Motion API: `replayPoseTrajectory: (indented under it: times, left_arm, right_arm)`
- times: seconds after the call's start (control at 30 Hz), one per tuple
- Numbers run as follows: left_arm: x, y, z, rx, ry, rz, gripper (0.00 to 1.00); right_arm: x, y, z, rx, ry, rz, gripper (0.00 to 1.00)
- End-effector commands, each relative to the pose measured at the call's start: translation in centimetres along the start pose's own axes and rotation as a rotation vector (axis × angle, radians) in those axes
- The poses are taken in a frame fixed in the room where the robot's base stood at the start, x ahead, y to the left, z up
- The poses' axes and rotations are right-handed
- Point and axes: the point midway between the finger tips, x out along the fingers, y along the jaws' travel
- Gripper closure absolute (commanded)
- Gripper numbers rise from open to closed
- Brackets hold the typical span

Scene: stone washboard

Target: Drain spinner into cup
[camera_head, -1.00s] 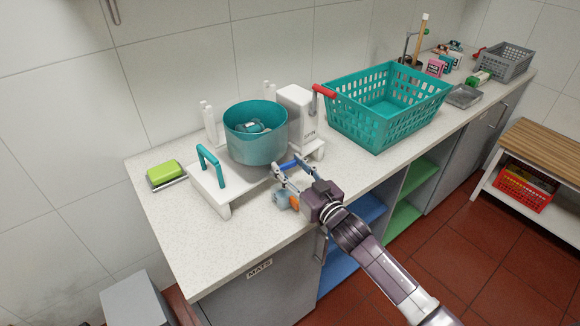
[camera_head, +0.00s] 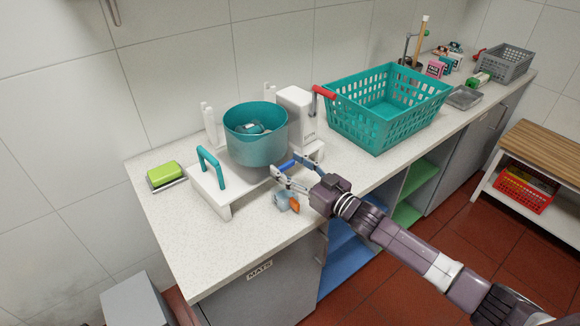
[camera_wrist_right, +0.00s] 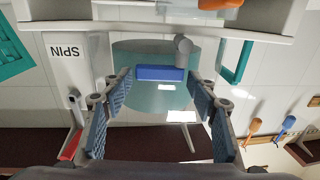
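The spinner has a teal drum (camera_head: 256,145) with something in it, and stands on a white base (camera_head: 217,202). A white housing (camera_head: 296,112) beside the drum carries a red-tipped lever (camera_head: 324,91); its "SPIN" label shows upside down in the right wrist view. A small blue bar (camera_wrist_right: 160,73) shows at the spinner's front. My right gripper (camera_head: 284,171) is at that front side, its fingers open on either side of the bar, with gaps visible. A small blue-grey object with an orange part (camera_head: 284,202), possibly the cup, sits on the counter below the gripper. My left gripper is not in view.
A teal basket (camera_head: 388,113) stands to the right of the spinner. A green block (camera_head: 164,173) lies at the counter's left. A teal handle (camera_head: 211,167) rises from the spinner's base. The front left counter (camera_head: 200,250) is clear.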

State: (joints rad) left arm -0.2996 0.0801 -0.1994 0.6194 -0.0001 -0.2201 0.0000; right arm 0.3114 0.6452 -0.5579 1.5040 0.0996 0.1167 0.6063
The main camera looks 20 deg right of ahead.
Motion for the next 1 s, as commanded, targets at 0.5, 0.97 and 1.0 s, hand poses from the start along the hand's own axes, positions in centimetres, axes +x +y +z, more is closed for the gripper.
replayPoseTrajectory:
  times: [0.5, 0.97, 1.0]
  left_arm:
    - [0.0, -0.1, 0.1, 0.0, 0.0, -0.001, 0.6]
    - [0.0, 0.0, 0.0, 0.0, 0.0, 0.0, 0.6]
    - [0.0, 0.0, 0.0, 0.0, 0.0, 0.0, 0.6]
  right_arm:
    - [-1.6, 0.1, 0.2, 0.001, -0.004, 0.002, 0.39]
    - [-9.7, 0.0, 0.2, 0.001, -0.005, 0.001, 0.39]
    - [-10.1, 0.0, 0.2, 0.0, -0.004, 0.001, 0.39]
